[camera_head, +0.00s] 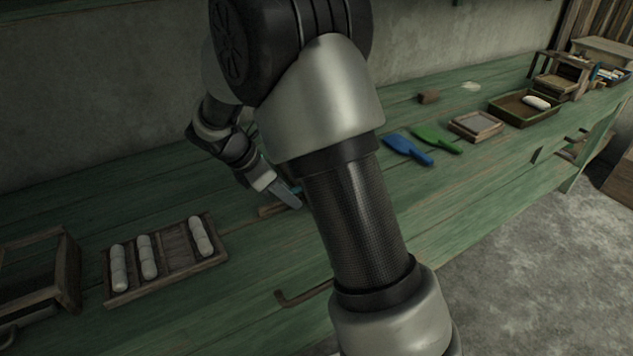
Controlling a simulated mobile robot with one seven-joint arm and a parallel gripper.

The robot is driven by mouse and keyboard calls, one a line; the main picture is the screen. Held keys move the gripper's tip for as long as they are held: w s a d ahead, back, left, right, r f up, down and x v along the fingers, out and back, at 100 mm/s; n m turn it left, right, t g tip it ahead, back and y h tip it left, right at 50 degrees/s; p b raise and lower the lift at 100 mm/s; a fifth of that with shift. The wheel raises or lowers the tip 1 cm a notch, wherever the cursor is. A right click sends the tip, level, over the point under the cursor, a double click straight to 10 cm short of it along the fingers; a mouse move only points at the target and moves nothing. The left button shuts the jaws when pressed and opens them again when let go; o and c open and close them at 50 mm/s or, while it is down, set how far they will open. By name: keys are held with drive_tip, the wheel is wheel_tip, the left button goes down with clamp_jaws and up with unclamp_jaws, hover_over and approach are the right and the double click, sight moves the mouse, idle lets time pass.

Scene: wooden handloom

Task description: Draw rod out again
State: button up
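My gripper (287,195) points down and to the right, low over the green bench, just left of my own forearm. A grey-blue, finger-like tip shows at its end. I cannot tell whether the fingers are apart or hold anything. A short brown wooden piece (268,211) lies on the bench beside the tip, partly hidden by my arm. I cannot tell whether they touch. A thin brown bent bar (304,294) shows near the bench's front edge, its right end hidden behind my arm. I cannot tell for certain which of these, if any, is the rod.
On the green bench (240,290), a compartmented wooden tray (180,246) holds several white rolls, beside a wooden frame (66,268). Right of my arm lie a blue scoop (408,149), a green one (436,139), a shallow tray (475,126) and a deeper tray (513,112).

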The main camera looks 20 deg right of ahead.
clamp_jaws()
drive_tip(key=a, duration=0.3)
drive_tip(key=s+a+p, duration=0.1)
drive_tip(key=a, duration=0.3)
drive_tip(key=s+a+p, duration=0.1)
drive_tip(key=a, duration=0.3)
drive_tip(key=shift+s, duration=0.1)
unclamp_jaws()
drive_tip(key=p+v, duration=0.5)
drive_tip(key=v, duration=0.1)
drive_tip(key=shift+p, duration=0.4)
drive_tip(key=shift+s+a+r, duration=0.1)
drive_tip(key=shift+a+r, duration=0.25)
